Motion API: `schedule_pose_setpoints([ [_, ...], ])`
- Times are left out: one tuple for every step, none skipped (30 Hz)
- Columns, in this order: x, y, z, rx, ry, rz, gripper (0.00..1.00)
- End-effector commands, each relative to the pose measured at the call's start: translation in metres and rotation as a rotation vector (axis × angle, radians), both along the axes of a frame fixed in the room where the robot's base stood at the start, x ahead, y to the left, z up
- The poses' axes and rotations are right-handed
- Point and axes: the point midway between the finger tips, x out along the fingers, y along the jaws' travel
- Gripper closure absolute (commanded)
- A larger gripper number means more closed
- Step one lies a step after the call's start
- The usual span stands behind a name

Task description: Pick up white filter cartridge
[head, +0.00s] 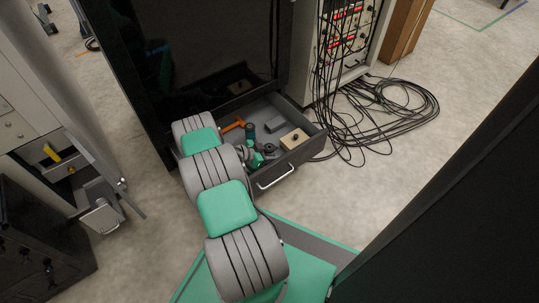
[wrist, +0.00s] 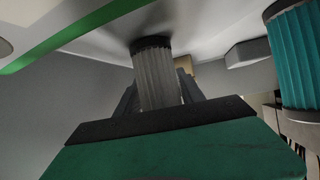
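The white filter cartridge (wrist: 156,82) shows in the wrist view as a pale grey, ribbed cylinder with a dark end cap at the top of the picture. My gripper (wrist: 158,92) has its dark fingers on either side of the cartridge. Its near end is hidden behind my gripper's body. I cannot tell whether the fingers touch it or leave a small gap. In the head view my gripper is low inside the open drawer (head: 311,143), mostly hidden by my arm. I cannot make out the white cartridge there.
A teal ribbed cylinder (wrist: 296,55) is close at right in the wrist view, with a grey block (wrist: 248,53) beside it. The drawer also holds an orange item (head: 234,125) and a wooden block (head: 295,139). Loose black cables (head: 395,105) lie right of the drawer.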

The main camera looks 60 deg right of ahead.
Motion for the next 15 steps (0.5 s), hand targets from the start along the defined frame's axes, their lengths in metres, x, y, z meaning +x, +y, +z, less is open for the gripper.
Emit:
schedule_pose_setpoints([
  [0.0002, 0.0000, 0.0000, 0.000, 0.000, 0.000, 0.60],
  [0.0002, 0.0000, 0.0000, 0.000, 0.000, 0.000, 0.62],
  [0.0002, 0.0000, 0.0000, 0.000, 0.000, 0.000, 0.65],
  [0.0002, 0.0001, 0.0000, 0.000, 0.000, 0.000, 0.68],
  [0.0001, 0.0002, 0.0000, 0.000, 0.000, 0.000, 0.70],
  [0.0002, 0.0001, 0.0000, 0.000, 0.000, 0.000, 0.74],
  [0.0002, 0.0002, -0.0001, 0.000, 0.000, 0.000, 0.76],
  [0.0002, 0.0002, -0.0001, 0.000, 0.000, 0.000, 0.79],
  [0.0003, 0.0002, 0.0000, 0.000, 0.000, 0.000, 0.82],
  [0.0003, 0.0002, 0.0000, 0.000, 0.000, 0.000, 0.84],
  [0.0003, 0.0002, 0.0000, 0.000, 0.000, 0.000, 0.87],
  [0.0003, 0.0002, 0.0000, 0.000, 0.000, 0.000, 0.90],
  [0.0003, 0.0003, -0.0001, 0.000, 0.000, 0.000, 0.92],
  [0.0003, 0.0003, -0.0001, 0.000, 0.000, 0.000, 0.95],
  [0.0003, 0.0003, -0.0001, 0.000, 0.000, 0.000, 0.98],
])
